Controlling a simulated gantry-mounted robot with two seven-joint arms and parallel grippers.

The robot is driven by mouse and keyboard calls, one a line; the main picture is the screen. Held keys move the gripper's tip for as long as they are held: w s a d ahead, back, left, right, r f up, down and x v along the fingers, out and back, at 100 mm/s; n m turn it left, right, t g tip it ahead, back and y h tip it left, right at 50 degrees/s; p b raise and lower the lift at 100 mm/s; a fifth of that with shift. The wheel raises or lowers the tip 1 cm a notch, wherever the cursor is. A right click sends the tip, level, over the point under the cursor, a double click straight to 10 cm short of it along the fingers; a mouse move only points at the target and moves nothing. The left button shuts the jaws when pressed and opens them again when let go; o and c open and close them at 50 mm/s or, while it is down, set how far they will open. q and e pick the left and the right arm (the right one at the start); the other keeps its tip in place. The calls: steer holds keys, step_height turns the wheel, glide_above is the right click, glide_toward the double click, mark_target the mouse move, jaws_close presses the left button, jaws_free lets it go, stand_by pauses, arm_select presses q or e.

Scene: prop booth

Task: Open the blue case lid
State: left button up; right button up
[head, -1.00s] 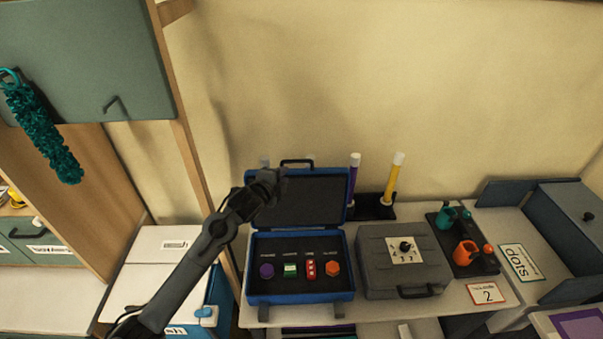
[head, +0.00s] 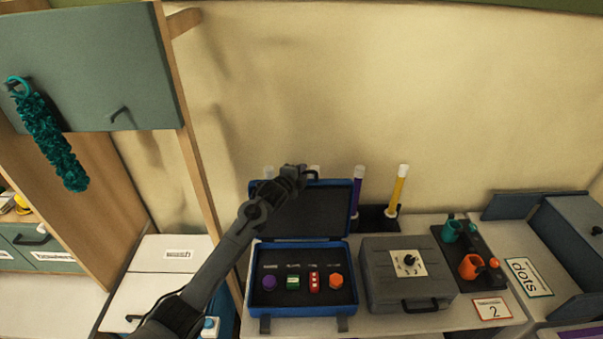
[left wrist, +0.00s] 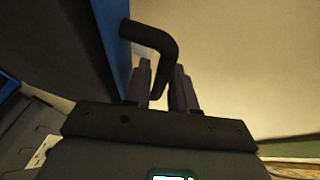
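The blue case (head: 302,309) stands on the table with its lid (head: 318,212) raised upright and the dark lining showing. Its tray holds several small coloured pieces. My left gripper (head: 301,172) is at the lid's top edge, beside the black handle, which it partly covers in the head view. In the left wrist view, the black handle (left wrist: 152,37) sticks out from the blue lid edge and its bent end reaches between my two fingers (left wrist: 163,88). Whether the fingers press on it is not clear. My right gripper is not in view.
A grey case with a dial (head: 380,285) stands close on the right. Behind are a purple tube (head: 357,190) and a yellow tube (head: 400,189) in a dark stand. A wooden post (head: 196,175) rises to the left, near my left arm. The wall behind is bare.

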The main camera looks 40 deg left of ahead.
arm_select(q)
steer(key=shift+w+f, duration=0.1)
steer(key=shift+w, duration=0.1)
jaws_close()
stand_by(0.3)
steer(key=shift+s+d+t, duration=0.15)
steer(key=shift+s+t, duration=0.15)
steer(key=shift+m+t+y, duration=0.4)
steer(key=shift+t, duration=0.4)
steer(key=s+d, duration=0.1)
steer(key=s, duration=0.1)
steer(key=s+d, duration=0.2)
steer(key=shift+s+d+r+b, duration=0.1)
steer(key=shift+d+r+b, duration=0.1)
steer(key=shift+b, duration=0.15)
